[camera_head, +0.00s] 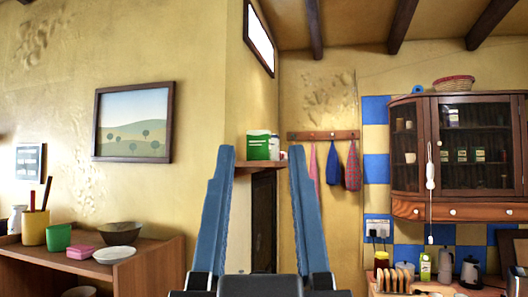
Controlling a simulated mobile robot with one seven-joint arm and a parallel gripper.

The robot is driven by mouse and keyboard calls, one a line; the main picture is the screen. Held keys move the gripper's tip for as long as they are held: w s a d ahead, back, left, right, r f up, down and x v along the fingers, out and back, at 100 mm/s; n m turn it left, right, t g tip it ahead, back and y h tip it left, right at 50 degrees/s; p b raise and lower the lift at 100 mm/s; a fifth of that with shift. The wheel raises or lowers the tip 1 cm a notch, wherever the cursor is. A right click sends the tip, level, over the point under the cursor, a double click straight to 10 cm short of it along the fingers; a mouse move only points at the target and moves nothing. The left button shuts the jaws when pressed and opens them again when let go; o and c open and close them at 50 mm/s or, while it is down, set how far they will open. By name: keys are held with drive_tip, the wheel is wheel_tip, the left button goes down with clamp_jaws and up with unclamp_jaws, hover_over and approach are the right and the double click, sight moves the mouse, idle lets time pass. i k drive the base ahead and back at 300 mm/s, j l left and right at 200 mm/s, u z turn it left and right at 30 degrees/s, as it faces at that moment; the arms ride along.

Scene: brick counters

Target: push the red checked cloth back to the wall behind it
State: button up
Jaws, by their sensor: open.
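A red checked cloth (352,167) hangs at the right end of a wooden peg rail (322,135), in the right middle of the view. It looks small and far off, and how far it stands from the yellow wall (318,100) behind it cannot be told. My gripper (261,155) points ahead in the middle of the view, its two long blue fingers wide apart with nothing between them. The cloth is to the right of the right finger, and the finger is not touching it.
A blue cloth (333,164) and a pink cloth (313,161) hang left of the checked one. A glass-door cabinet (418,210) is on the right, above a counter with several jars. A wooden shelf (150,262) with bowls stands left. A small shelf (275,163) holds tins.

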sight(283, 156)
drive_tip(key=i+l, duration=0.25)
drive_tip(key=i, duration=0.15)
drive_tip(key=i+l, duration=0.2)
drive_tip(key=i, duration=0.2)
drive_tip(key=i+l+u, duration=0.15)
drive_tip(key=i, duration=0.25)
drive_tip(key=i+l+u, duration=0.15)
drive_tip(key=i+l, duration=0.25)
drive_tip(key=i+l+u, duration=0.1)
drive_tip(key=i+l, duration=0.15)
drive_tip(key=i, duration=0.25)
drive_tip(key=i+l+u, duration=0.1)
drive_tip(key=i+l, duration=0.15)
drive_tip(key=i, duration=0.2)
drive_tip(key=i+l+u, duration=0.15)
drive_tip(key=i+l, duration=0.15)
drive_tip(key=i, duration=0.2)
